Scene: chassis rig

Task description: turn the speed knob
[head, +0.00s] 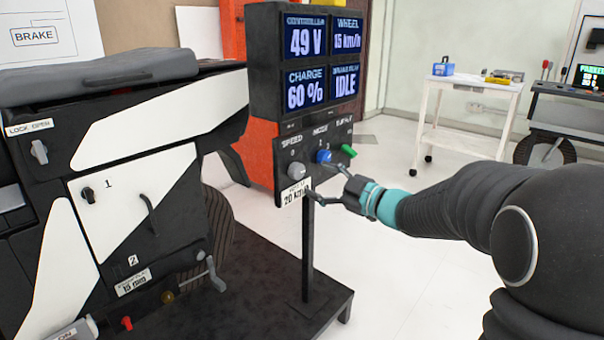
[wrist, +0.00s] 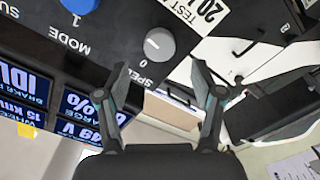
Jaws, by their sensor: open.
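The grey speed knob (head: 296,171) sits at the left of the black control panel (head: 286,195) under the display. A label reading 20 km/h hangs just below it. My gripper (head: 324,182) is open and empty, in front of the panel and a little right of the knob. In the wrist view, which is turned upside down, the speed knob (wrist: 158,44) with its white pointer line lies beyond the gap between the open fingertips (wrist: 160,68). Its pointer aims toward a 0 mark on the panel. I see no finger clearly touching it.
A blue mode knob (head: 323,156) and a green knob (head: 348,150) sit close by on the same panel. The display (head: 306,60) shows 49 V, 15 km/h, 60 % and IDLE. A motorbike-like chassis (head: 130,130) stands left. A white cart (head: 470,85) is at the back right.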

